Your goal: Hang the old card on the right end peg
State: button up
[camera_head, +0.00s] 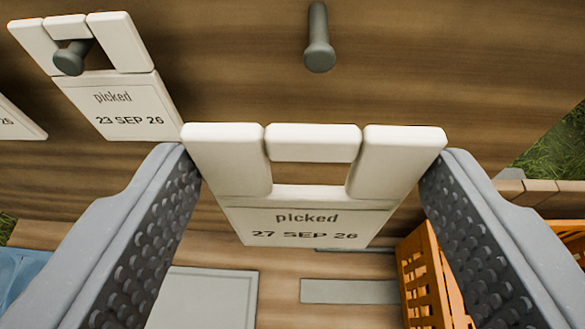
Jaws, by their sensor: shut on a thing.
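My gripper (311,165) is shut on a white card (300,217) that reads "picked 27 SEP 26". Its two ridged fingers press on the left and right sides of the card's top. The card has a square opening near its top. A bare grey peg (319,45) sticks out of the wooden board above the card, apart from it. Another card (120,104) reading "23 SEP 26" hangs on a grey peg (69,58) at the upper left. Part of a third card (15,121) shows at the left edge.
The wooden board (430,60) fills the upper view, with clear room around the bare peg. An orange crate (428,278) stands at the lower right. A blue thing (20,275) shows at the lower left. Grey flat panels (205,297) lie below, and grass (555,150) shows at the right.

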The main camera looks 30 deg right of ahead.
aim_at(318, 48)
jog(key=shift+w+d+f+p, duration=0.1)
jog(key=shift+w+d+p, duration=0.3)
jog(key=shift+w+d, duration=0.45)
jog(key=shift+w+d+f+p, duration=0.1)
jog(key=shift+w+d+p, duration=0.35)
jog(key=shift+w, duration=0.55)
jog(key=shift+w+d+f+p, duration=0.1)
jog(key=shift+w+d+p, duration=0.25)
jog(key=shift+w+d, duration=0.5)
jog(key=shift+w+d+f+p, duration=0.2)
jog(key=shift+w+p, duration=0.35)
jog(key=shift+p, duration=0.05)
jog(key=o, duration=1)
jog(key=shift+o, duration=0.2)
